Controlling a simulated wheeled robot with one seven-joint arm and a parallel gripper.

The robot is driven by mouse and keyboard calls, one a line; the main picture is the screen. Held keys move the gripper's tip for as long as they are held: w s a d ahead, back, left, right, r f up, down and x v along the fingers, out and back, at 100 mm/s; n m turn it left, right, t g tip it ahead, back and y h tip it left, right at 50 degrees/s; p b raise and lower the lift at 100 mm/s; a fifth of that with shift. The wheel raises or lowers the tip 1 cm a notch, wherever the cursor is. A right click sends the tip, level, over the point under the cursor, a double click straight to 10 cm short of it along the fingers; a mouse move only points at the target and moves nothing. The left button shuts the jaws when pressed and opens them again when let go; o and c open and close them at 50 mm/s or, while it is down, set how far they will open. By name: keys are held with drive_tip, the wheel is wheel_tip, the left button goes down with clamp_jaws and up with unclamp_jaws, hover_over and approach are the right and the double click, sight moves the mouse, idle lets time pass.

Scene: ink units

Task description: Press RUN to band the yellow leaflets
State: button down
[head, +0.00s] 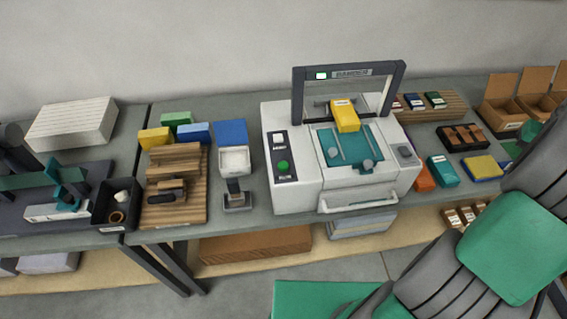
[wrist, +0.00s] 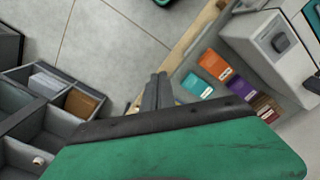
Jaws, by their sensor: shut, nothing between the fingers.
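The white banding machine (head: 295,195) stands mid-table under a dark arch (head: 350,72) with a small lit green light. A yellow leaflet stack (head: 345,115) lies under the arch at the teal deck (head: 345,147). On its left a black panel (head: 282,155) carries a round green button (head: 283,166) and a pale label above it, too small to read. In the wrist view the machine's light side (wrist: 265,45) shows at upper right. My gripper (wrist: 160,78) is shut and empty, apart from the machine. I cannot make out its fingers in the head view.
Teal (head: 442,171), orange (wrist: 213,62) and purple (wrist: 240,90) packs lie right of the machine. A white box on a stand (head: 235,160) and a wooden rack (head: 178,190) stand left. A grey divided tray (wrist: 40,110) is at left in the wrist view. My arm covers the lower right.

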drive_tip(key=w+a+r+n+t+h, duration=0.1)
drive_tip(key=w+a+r, duration=0.1)
drive_tip(key=a, duration=0.8)
drive_tip(key=w+a+r+n+t, duration=0.1)
drive_tip(key=w+a+r+n, duration=0.1)
drive_tip(key=a, duration=0.7)
drive_tip(key=s+a+f+n+t, duration=0.1)
drive_tip(key=s+a+f, duration=0.1)
drive_tip(key=a, duration=0.7)
drive_tip(key=s+a+f+n+t+y, duration=0.1)
drive_tip(key=s+a, duration=0.4)
drive_tip(key=a, duration=0.5)
drive_tip(key=shift+f+n+t+b, duration=0.35)
drive_tip(key=shift+f+n, duration=0.1)
drive_tip(key=shift+n, duration=0.15)
